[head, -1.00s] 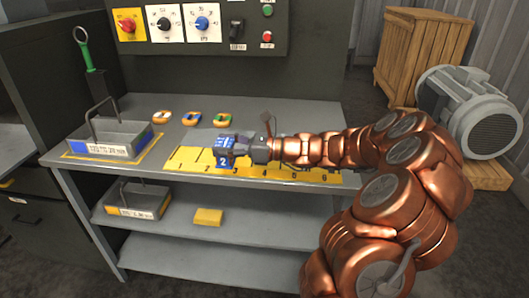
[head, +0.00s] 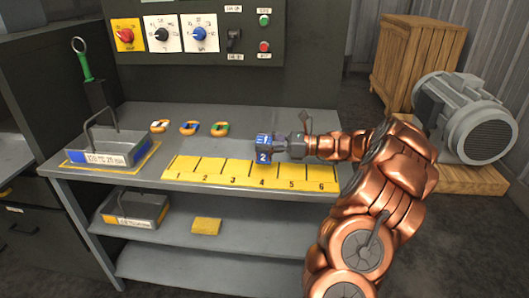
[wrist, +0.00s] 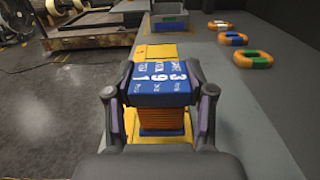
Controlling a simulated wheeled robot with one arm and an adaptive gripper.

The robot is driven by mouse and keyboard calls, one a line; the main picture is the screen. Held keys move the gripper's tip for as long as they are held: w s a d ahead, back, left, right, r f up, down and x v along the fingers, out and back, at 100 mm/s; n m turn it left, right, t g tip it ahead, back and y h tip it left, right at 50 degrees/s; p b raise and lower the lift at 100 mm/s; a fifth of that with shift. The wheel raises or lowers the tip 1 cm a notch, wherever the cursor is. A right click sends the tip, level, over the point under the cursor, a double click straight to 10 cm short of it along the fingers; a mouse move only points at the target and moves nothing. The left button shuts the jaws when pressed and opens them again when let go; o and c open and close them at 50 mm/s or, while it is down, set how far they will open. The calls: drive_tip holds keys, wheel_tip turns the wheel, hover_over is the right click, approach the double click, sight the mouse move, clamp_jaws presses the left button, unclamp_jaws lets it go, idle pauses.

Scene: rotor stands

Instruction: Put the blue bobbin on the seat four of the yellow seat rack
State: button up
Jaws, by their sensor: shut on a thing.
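The blue bobbin (head: 263,150), with a white 2 on its side, is held between the fingers of my gripper (head: 281,147). In the wrist view the bobbin's blue top (wrist: 158,84) shows white lettering, with orange winding below it, between both fingers (wrist: 158,100). The yellow seat rack (head: 205,170) is a flat strip on the tabletop, with seats numbered 1 to 6 from left to right. The bobbin is at the back part of seat four (head: 263,178). I cannot tell whether it touches the rack.
Three small rings, white-orange (head: 159,126), blue-orange (head: 189,128) and green-orange (head: 220,129), lie behind the rack. A grey handled bin (head: 108,150) stands at the table's left. The control panel (head: 200,35) is behind. The other seats look empty.

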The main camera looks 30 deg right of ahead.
drive_tip(key=shift+f, duration=1.75)
drive_tip(key=shift+f, duration=0.15)
drive_tip(key=o, duration=1.4)
drive_tip(key=shift+d, duration=0.1)
drive_tip(key=v, duration=1.1)
drive_tip(key=shift+s+d, duration=0.3)
